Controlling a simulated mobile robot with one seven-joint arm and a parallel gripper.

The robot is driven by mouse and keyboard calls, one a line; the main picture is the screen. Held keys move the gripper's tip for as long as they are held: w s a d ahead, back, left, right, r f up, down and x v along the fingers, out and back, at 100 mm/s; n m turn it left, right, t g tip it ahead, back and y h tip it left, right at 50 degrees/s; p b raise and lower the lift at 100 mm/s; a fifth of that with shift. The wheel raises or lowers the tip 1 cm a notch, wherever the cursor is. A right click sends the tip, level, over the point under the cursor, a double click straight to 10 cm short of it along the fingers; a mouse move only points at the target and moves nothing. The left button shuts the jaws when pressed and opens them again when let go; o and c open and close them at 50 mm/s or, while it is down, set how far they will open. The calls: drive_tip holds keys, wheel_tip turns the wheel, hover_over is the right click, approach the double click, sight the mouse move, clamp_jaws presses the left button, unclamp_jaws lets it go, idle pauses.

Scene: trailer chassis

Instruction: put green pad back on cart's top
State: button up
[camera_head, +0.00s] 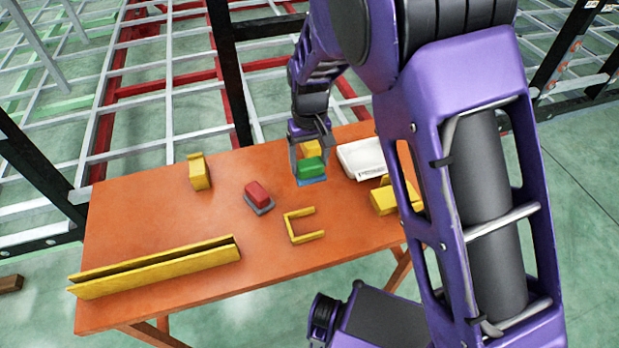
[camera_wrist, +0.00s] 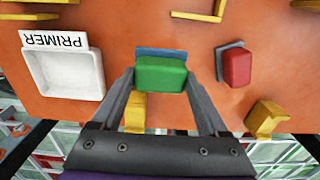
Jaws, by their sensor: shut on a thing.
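The green pad (camera_head: 312,166) is a green block with a blue plate (camera_head: 313,181) at its underside. In the wrist view the green pad (camera_wrist: 160,75) is between the two fingers of my gripper (camera_wrist: 161,88), with the blue plate's edge (camera_wrist: 162,52) showing beyond it. My gripper (camera_head: 310,165) is shut on the pad, pointing down over the far right part of the orange wooden top (camera_head: 150,215), the only cart-like surface in view. I cannot tell whether the blue plate touches that top or hangs just above it.
A red block on a grey base (camera_head: 259,197) lies left of the pad. A white PRIMER tray (camera_head: 361,160) is close on the right. Yellow brackets (camera_head: 300,238) and a long yellow channel (camera_head: 160,268) lie nearer. The top's left middle is clear. Chassis rails stand behind.

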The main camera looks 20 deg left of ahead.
sight(309, 176)
wheel_tip(309, 176, down, 5)
drive_tip(key=shift+r, duration=0.1)
drive_tip(key=shift+f, duration=0.3)
drive_tip(key=shift+c, duration=0.6)
drive_tip(key=o, duration=1.2)
wheel_tip(309, 176, up, 12)
drive_tip(key=shift+r, duration=0.1)
